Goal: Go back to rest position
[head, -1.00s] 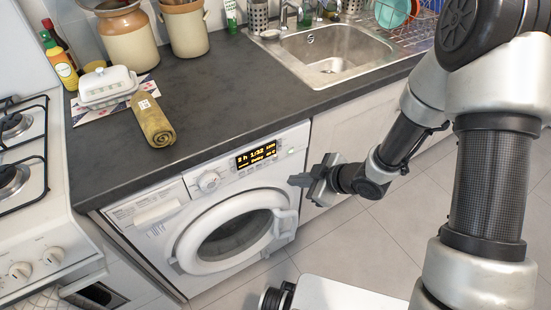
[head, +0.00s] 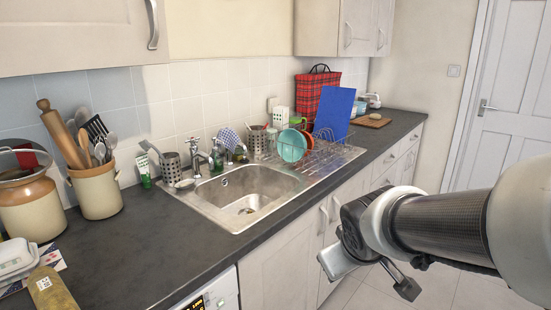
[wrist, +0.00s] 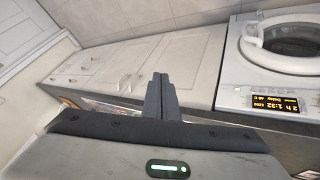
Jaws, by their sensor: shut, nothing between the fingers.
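My gripper (wrist: 160,80) shows in the wrist view with its two dark fingers together and nothing between them. It is apart from the cabinets and the washer. In the head view my arm reaches in from the right, in front of the lower cabinets; I cannot make out the fingers there. The washing machine (wrist: 268,65) stands at the right of the wrist view with its round door closed and its display lit. Only its top front corner (head: 213,294) shows at the bottom of the head view.
A white door (head: 515,110) stands at the far right. Tiled floor is free beside the cabinets.

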